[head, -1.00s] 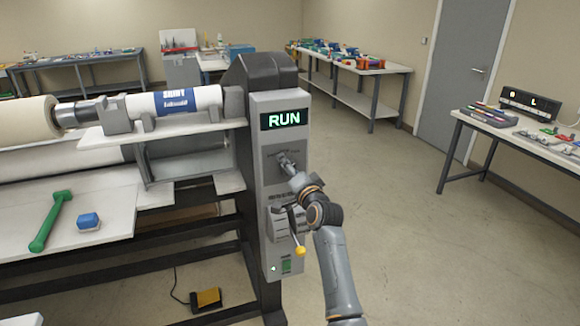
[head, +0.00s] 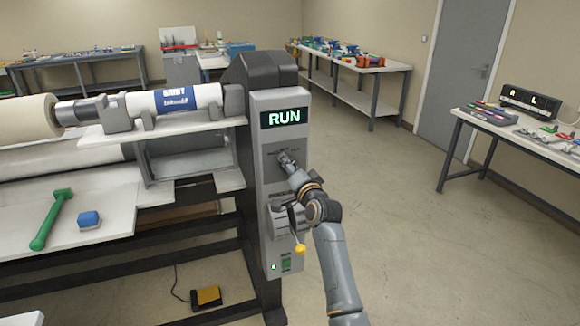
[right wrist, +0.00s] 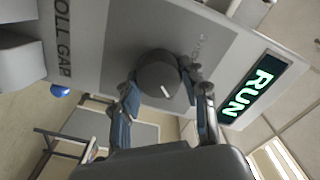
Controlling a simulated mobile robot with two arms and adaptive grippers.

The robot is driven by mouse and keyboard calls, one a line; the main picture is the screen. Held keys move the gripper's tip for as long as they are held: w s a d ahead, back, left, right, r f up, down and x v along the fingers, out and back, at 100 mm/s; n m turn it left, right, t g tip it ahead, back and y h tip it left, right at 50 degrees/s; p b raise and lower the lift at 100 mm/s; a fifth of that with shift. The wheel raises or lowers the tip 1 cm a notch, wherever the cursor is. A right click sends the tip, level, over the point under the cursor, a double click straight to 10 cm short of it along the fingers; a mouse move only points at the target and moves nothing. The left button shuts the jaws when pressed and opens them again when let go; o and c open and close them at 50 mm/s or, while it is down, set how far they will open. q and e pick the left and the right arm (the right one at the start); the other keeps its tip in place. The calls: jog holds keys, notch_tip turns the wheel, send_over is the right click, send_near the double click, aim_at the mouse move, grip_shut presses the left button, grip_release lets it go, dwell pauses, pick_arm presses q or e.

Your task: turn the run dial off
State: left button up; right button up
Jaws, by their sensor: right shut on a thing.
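The run dial (right wrist: 158,76) is a dark round knob with a white mark, on the machine's grey control panel (head: 283,215). My right gripper (head: 285,158) reaches the upper panel, below the display. In the right wrist view its two fingers (right wrist: 166,102) stand on either side of the dial, shut on it. The hand hides most of the dial in the head view. The display (head: 284,119) is lit with green "RUN" and also shows in the right wrist view (right wrist: 250,92). My left gripper is not in view.
A lever with a yellow knob (head: 299,249) sits lower on the panel, close to my right forearm. A green tool (head: 50,219) and a blue block (head: 89,220) lie on the machine's left table. A yellow pedal (head: 207,297) is on the floor. Floor to the right is clear.

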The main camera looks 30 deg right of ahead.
jog(key=n+p, duration=0.1)
jog(key=n, duration=0.3)
jog(key=shift+n, duration=0.3)
jog(key=shift+a+n+p, duration=0.1)
jog(key=shift+n+p, duration=0.3)
jog(key=shift+n, duration=1.3)
jog(key=o, duration=1.1)
jog(key=shift+o, duration=0.2)
jog(key=v, duration=1.2)
